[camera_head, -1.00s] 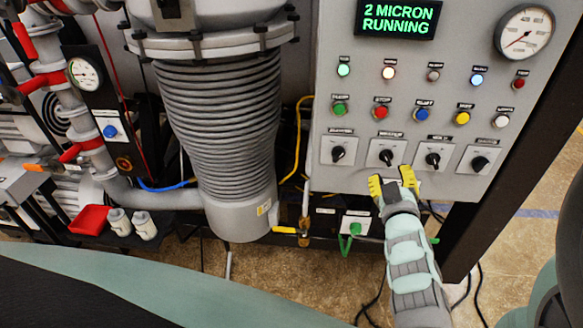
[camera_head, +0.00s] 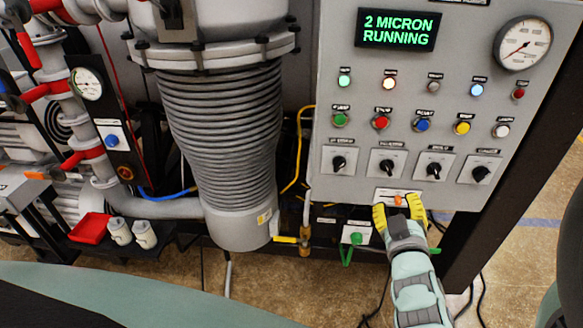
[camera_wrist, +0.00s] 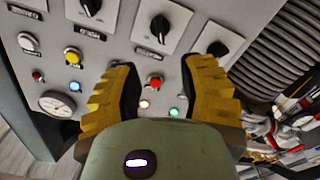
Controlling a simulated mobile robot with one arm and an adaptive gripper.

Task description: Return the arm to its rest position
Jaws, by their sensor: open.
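My gripper (camera_head: 399,212) has yellow fingers and is open and empty, in front of the lower edge of the grey control panel (camera_head: 345,180). In the head view its fingertips stand just below the row of black knobs, near a small plate with an orange part (camera_head: 397,199). In the wrist view the open fingers (camera_wrist: 160,85) frame part of the panel, with a black knob (camera_wrist: 159,28) beyond them. I cannot tell whether a fingertip touches the panel. My arm reaches up from the bottom right of the head view.
A green display (camera_head: 398,29) reads "2 MICRON RUNNING". A round gauge (camera_head: 522,43) and rows of coloured buttons are on the panel. A ribbed grey column (camera_head: 222,130) stands at left. A red tray (camera_head: 90,228) and two white cups lie further left. Cables hang below the panel.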

